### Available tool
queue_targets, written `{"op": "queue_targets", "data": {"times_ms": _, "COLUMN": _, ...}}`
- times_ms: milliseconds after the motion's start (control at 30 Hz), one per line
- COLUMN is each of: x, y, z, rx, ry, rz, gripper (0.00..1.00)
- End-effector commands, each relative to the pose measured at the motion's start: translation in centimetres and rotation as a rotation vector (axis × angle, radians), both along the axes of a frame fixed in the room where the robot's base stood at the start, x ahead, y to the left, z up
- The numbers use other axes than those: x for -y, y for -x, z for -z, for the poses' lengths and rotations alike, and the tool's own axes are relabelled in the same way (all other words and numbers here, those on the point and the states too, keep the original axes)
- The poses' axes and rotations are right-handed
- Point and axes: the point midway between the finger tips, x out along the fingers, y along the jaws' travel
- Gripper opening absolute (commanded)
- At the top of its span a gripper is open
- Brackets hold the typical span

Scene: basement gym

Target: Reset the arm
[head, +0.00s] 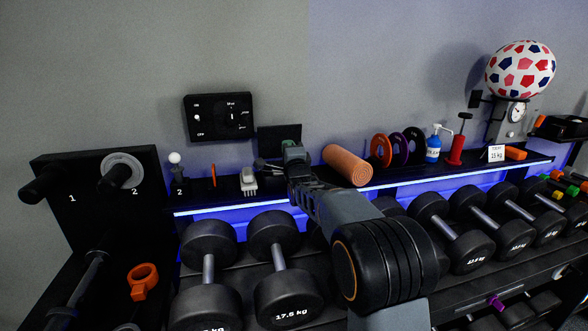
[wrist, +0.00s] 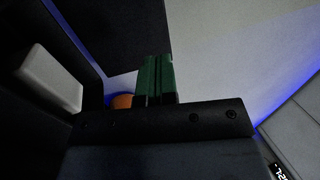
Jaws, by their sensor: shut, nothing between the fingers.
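My arm (head: 345,215) reaches from the lower right up and back over the dumbbell rack to the narrow shelf. My gripper (head: 263,164) is at the shelf's left half, small and dark in the head view, near a white brush-like item (head: 249,183). In the wrist view the green fingers of my gripper (wrist: 157,78) are together, with nothing visible held. A white block (wrist: 50,80) is to their left, and an orange thing (wrist: 121,101) shows partly behind the gripper body.
The shelf (head: 460,175) holds an orange roller (head: 347,165), several upright rings, a blue bottle (head: 433,149) and a scale with a patterned ball (head: 520,69). A black switch panel (head: 218,117) is on the wall. Dumbbells (head: 283,270) fill the rack below. A peg board (head: 95,195) stands left.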

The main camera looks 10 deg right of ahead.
Motion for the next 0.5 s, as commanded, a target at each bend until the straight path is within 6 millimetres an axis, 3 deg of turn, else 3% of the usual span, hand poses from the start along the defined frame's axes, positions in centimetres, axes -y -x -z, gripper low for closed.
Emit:
{"op": "queue_targets", "data": {"times_ms": 200, "x": -0.2, "y": 4.0, "z": 0.7, "rx": 0.000, "ry": 0.000, "rz": -0.002, "gripper": 0.00}}
{"op": "queue_targets", "data": {"times_ms": 500, "x": -0.1, "y": 6.8, "z": 0.9, "rx": -0.025, "ry": 0.025, "rz": 0.007, "gripper": 0.00}}
